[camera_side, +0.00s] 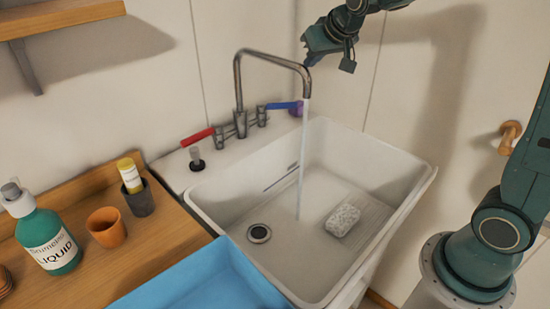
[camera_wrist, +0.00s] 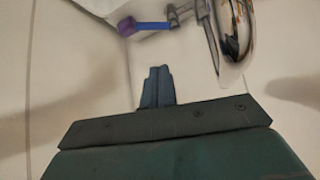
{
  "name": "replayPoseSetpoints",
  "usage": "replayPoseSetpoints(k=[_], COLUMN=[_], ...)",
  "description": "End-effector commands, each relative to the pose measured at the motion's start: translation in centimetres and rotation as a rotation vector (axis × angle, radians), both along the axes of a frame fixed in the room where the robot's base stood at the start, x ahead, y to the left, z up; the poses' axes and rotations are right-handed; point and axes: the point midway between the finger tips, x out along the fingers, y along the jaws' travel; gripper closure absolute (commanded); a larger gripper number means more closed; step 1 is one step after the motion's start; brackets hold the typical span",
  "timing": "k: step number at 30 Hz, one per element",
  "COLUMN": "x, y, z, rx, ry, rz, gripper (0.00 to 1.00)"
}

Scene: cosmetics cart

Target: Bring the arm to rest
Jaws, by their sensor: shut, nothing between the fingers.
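My gripper (camera_side: 312,59) is up in the air near the back wall, beside and above the bend of the tap's spout. In the wrist view its fingers (camera_wrist: 157,72) are together, with nothing between them. The metal tap (camera_side: 239,85) stands at the back of the white sink, and a stream of water (camera_side: 302,150) runs from its spout into the basin. My gripper looks apart from the tap, though in the side view it lies close to the spout. In the wrist view the blue tap handle (camera_wrist: 153,26) is beyond the fingertips.
The white sink (camera_side: 403,160) holds a pale speckled block (camera_side: 342,220). A red handle (camera_side: 197,137) is left of the tap. A green bottle (camera_side: 50,240), an orange cup (camera_side: 106,229) and a dark cup (camera_side: 139,199) stand on the wooden counter. A blue tray (camera_side: 205,283) is in front.

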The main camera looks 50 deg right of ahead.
Motion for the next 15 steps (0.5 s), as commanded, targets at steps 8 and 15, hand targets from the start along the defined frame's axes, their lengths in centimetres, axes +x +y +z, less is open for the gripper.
replayPoseSetpoints(k=[8, 15], x=[-7.1, -13.6], y=[2.8, 5.0], z=[1.6, 1.8], rx=[0.015, 0.024], ry=[0.053, 0.106], rz=[0.069, 0.134], gripper=[1.0, 1.0])
